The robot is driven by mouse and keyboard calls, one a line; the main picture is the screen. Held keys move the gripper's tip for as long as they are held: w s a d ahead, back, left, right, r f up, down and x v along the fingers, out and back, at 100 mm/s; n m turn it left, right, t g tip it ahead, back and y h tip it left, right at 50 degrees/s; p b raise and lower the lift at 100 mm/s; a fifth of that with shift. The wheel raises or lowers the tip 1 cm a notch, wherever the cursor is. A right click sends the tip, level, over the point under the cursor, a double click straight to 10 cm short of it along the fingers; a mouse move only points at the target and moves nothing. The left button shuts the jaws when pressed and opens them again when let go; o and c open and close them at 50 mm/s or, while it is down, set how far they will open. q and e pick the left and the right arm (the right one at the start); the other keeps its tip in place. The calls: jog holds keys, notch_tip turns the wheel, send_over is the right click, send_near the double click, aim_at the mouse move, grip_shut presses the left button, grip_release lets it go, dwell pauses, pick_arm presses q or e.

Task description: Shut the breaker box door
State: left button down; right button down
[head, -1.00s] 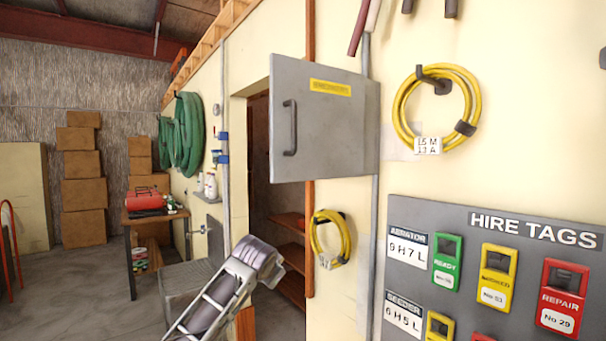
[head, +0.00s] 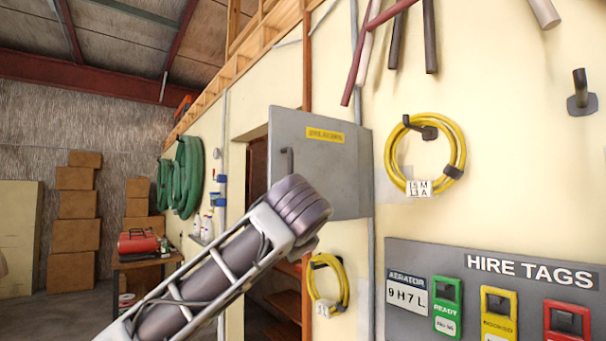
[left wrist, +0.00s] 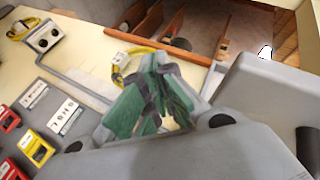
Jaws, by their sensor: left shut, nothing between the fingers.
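The breaker box door (head: 335,175) is a grey panel with a yellow label and a dark bar handle (head: 288,160) near its left edge. It stands open, swung out from the cream wall. My left arm rises from the lower left in the head view, and its rounded end covers the door's lower left corner and the lower end of the handle. Whether it touches the door cannot be told. My left gripper's green fingers (left wrist: 150,95) show in the left wrist view, closed together and empty. In the head view the fingers are hidden. My right gripper is out of view.
Yellow cable coils (head: 425,155) and (head: 328,284) hang on the wall beside and below the door. The grey hire tags board (head: 420,255) is at lower right. An opening with wooden shelves (head: 285,305) lies behind my arm. Cardboard boxes (head: 75,235) stand far left.

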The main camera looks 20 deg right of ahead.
pick_arm(q)
jog(key=s+r+m+t+y, duration=0.1)
jog(key=s+r+t+y, duration=0.1)
jog(key=s+r, duration=0.6)
jog(key=s+d+r+m+t+y+b, duration=0.1)
jog(key=s+r, duration=0.6)
jog(key=s, duration=0.7)
jog(key=shift+d+r+t+y, duration=0.35)
jog(key=shift+t+y, duration=0.35)
jog(key=shift+t, duration=0.4)
jog(key=shift+w, duration=0.15)
